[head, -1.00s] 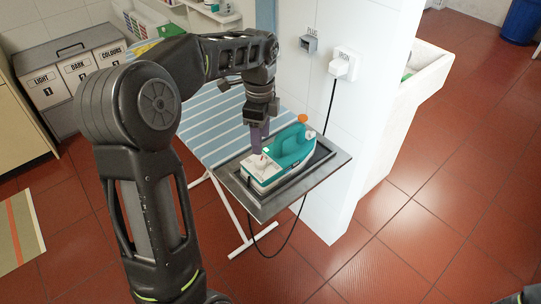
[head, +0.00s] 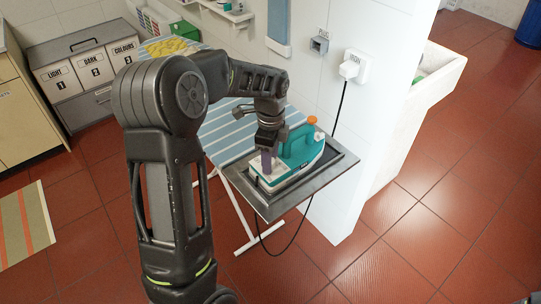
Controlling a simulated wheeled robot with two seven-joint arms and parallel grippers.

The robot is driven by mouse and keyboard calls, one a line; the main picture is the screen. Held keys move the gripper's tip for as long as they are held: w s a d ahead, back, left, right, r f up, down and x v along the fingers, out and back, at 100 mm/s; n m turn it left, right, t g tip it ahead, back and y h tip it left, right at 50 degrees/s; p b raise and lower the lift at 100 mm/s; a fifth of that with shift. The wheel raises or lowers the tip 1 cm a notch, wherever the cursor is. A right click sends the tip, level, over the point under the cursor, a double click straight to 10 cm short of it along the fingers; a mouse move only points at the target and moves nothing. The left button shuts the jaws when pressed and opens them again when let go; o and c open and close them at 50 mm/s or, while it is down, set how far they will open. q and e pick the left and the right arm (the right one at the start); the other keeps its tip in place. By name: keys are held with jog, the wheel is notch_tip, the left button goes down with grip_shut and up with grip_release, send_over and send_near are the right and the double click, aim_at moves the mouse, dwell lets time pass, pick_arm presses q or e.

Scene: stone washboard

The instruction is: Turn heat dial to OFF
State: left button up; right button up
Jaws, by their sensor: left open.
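A teal and white iron (head: 301,155) with an orange knob on top (head: 312,120) rests on a dark metal tray (head: 335,174) at the end of the ironing board (head: 222,133). My left gripper (head: 266,166) points down at the iron's near left end, its fingers at or just above the white part. It is open. The heat dial is not clearly visible; the gripper covers part of that end. I cannot tell whether the fingers touch the iron. My right gripper is out of view.
A white wall pillar (head: 365,130) stands right of the tray, with a plugged-in socket (head: 351,68) and a black cord hanging down. Labelled laundry bins (head: 86,68) stand at the back left. A white stone sink (head: 425,95) is beyond the pillar.

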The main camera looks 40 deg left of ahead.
pick_arm(q)
jog(key=shift+c, duration=0.5)
grip_shut()
